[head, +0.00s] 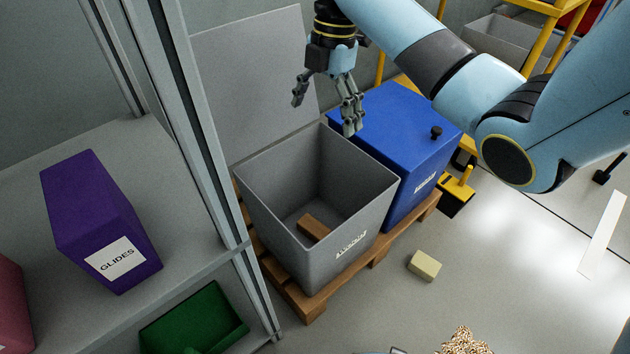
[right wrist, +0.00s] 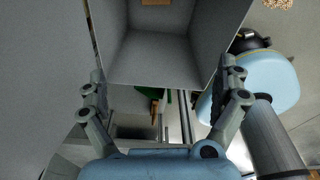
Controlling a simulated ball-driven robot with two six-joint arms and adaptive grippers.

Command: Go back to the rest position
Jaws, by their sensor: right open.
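My right gripper (head: 325,108) is in the head view, above the back rim of an open grey bin (head: 265,205). Its fingers are spread and nothing is between them. In the right wrist view the right gripper (right wrist: 165,95) also shows open, with the grey bin (right wrist: 155,60) beyond its fingers. A brown block (head: 312,228) lies on the bin's floor; part of a brown block also shows at the top edge of the right wrist view (right wrist: 155,3). My left gripper is not in the head view.
A blue lidded bin (head: 385,125) stands beside the grey bin on a wooden pallet (head: 310,306). A beige block (head: 425,265) lies on the floor. At left, a shelf holds a purple GLIDES box (head: 95,215) above a green bin (head: 195,320). A yellow frame (head: 550,45) stands behind.

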